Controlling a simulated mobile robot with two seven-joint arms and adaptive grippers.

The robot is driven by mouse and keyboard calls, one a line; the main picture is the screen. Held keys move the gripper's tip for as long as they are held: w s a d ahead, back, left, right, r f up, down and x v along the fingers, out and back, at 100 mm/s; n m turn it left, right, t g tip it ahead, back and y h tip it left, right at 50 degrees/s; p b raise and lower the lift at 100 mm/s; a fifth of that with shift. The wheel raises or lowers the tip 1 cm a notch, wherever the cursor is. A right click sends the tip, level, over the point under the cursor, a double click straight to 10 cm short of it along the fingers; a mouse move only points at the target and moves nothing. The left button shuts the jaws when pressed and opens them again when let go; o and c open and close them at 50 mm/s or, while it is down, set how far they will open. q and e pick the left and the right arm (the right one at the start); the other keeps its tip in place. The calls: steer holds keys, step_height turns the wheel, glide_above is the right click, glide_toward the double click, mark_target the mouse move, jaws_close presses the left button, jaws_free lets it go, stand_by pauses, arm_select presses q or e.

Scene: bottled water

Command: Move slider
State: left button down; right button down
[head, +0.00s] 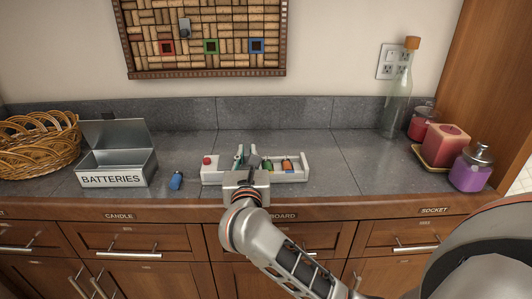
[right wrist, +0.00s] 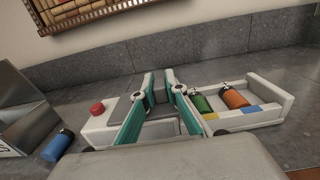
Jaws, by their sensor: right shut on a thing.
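A white battery holder (head: 213,175) lies on the counter, with a red button (head: 207,160) at its left end. It also shows in the right wrist view (right wrist: 258,120). A grey slider panel (right wrist: 121,106) covers its left part. My right gripper (head: 246,156), with teal fingers seen close in the right wrist view (right wrist: 160,92), is shut on the slider from above. The fingers hide part of it. A green battery (right wrist: 200,103) and an orange battery (right wrist: 234,97) lie in the holder's open part, right of the gripper. My left gripper is not in view.
A blue battery (head: 176,180) lies loose left of the holder, beside an open metal batteries box (head: 113,180). A wicker basket (head: 38,145) stands at far left. A glass bottle (head: 397,100), candles (head: 445,144) and a purple jar (head: 470,170) stand at right. The counter between is clear.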

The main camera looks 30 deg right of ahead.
steer(key=shift+w+a+f, duration=0.1)
steer(key=shift+a, duration=0.15)
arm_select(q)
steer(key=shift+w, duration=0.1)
arm_select(e)
steer(key=c, duration=2.1)
jaws_free()
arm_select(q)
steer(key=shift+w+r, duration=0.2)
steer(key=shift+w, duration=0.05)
arm_select(e)
steer(key=shift+o, duration=0.6)
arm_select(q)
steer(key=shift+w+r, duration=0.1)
arm_select(e)
steer(key=v, duration=1.2)
steer(key=shift+d, duration=0.1)
